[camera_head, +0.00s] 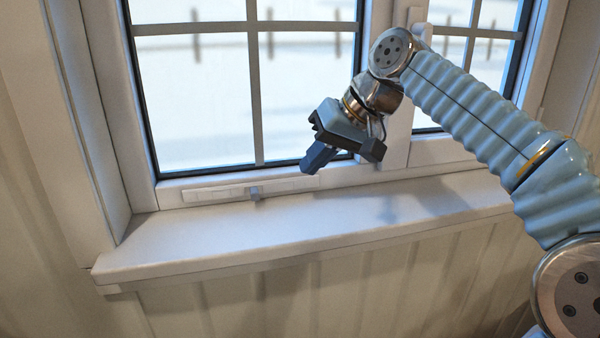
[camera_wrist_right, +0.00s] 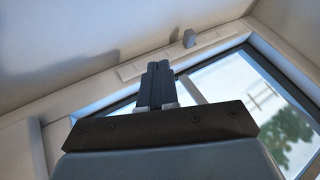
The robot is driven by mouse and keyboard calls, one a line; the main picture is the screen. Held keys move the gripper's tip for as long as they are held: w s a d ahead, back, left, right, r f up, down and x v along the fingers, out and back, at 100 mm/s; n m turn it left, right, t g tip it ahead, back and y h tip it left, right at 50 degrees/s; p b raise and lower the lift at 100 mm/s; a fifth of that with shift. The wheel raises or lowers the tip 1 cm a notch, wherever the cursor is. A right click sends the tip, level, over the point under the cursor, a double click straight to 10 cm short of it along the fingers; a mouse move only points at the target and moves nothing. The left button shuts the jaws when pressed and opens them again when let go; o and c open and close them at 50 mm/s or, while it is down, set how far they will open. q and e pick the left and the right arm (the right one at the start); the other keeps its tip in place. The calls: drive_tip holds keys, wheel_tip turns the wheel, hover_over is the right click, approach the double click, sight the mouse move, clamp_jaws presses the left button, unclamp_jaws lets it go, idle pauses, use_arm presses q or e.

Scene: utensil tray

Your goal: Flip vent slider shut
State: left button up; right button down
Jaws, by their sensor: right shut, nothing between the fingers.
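The vent (camera_head: 228,190) is a long white strip on the lower window frame, above the sill. My right gripper (camera_head: 313,165) is shut and empty, to the right of the slider and above the sill, apart from the vent. In the right wrist view the shut fingers (camera_wrist_right: 157,72) point toward the vent strip (camera_wrist_right: 180,53), and the grey slider (camera_wrist_right: 189,38) stands beyond them to the right. My left gripper is not in view.
The white sill (camera_head: 300,225) is bare, with free room along it. The window (camera_head: 200,90) has dark-edged panes with grey bars. A window handle (camera_head: 418,25) is near the top of the middle post, close to my right arm.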

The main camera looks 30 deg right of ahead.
drive_tip(key=shift+v, duration=1.65)
